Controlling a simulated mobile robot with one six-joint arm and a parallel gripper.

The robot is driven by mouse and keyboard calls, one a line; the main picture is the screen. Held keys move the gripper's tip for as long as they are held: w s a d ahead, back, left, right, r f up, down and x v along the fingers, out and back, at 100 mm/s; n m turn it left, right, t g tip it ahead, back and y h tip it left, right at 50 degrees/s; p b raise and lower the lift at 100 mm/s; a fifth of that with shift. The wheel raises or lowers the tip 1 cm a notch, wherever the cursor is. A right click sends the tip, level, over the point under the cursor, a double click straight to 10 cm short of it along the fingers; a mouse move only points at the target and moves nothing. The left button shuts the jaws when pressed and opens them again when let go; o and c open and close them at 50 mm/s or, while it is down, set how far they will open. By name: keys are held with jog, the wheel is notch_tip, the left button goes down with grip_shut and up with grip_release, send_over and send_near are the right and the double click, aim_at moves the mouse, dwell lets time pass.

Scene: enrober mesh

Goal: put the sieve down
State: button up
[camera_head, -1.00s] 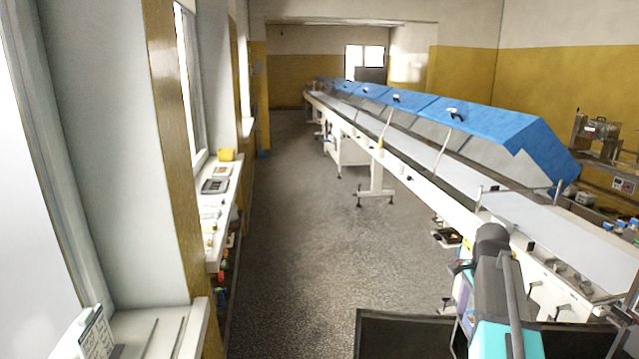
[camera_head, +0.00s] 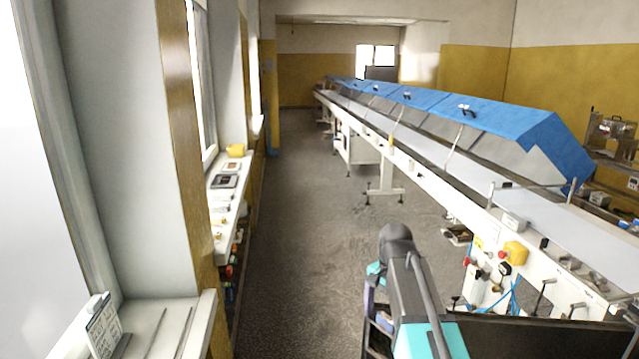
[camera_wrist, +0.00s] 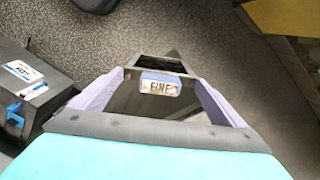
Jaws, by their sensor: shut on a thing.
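The sieve (camera_wrist: 158,106) shows in the wrist view as a dark metallic framed thing with a small tag reading "FINE" (camera_wrist: 160,85) on it. My gripper (camera_wrist: 158,92) is shut on it, with a pale lavender finger on each side. The sieve is held above the speckled floor; its mesh cannot be made out clearly. In the head view my arm reaches low at the bottom right, in front of the long conveyor line. The gripper end is mostly hidden there behind the arm.
A windowsill shelf (camera_head: 222,215) with small items runs along the left wall. The conveyor line with blue covers (camera_head: 470,115) fills the right, its side carrying a yellow box (camera_head: 515,253) and knobs. The floor aisle (camera_head: 300,200) between is clear. A dark box (camera_wrist: 28,95) with a blue latch lies left in the wrist view.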

jog(key=shift+a+f+n, duration=0.15)
jog(key=shift+a+n, duration=0.25)
jog(key=shift+a, duration=0.15)
jog(key=shift+d+n, duration=0.1)
jog(key=shift+n, duration=1.8)
jog(key=shift+d, duration=0.1)
jog(key=s+d+r+m, duration=0.2)
jog(key=s+d+m, duration=0.4)
jog(key=d, duration=0.5)
jog(key=s+d+r+m, duration=0.3)
jog(key=s+d+m, duration=0.25)
jog(key=d, duration=0.45)
jog(key=s+d+r+m, duration=0.2)
jog(key=s+d+m, duration=0.4)
jog(key=d, duration=0.5)
jog(key=s+d+r+m, duration=0.2)
jog(key=s+d+m, duration=0.3)
jog(key=s, duration=0.5)
jog(key=shift+s+d+r+m+p, duration=0.25)
jog(key=shift+d+m+p, duration=0.1)
jog(key=shift+d, duration=0.3)
jog(key=shift+w+a, duration=0.1)
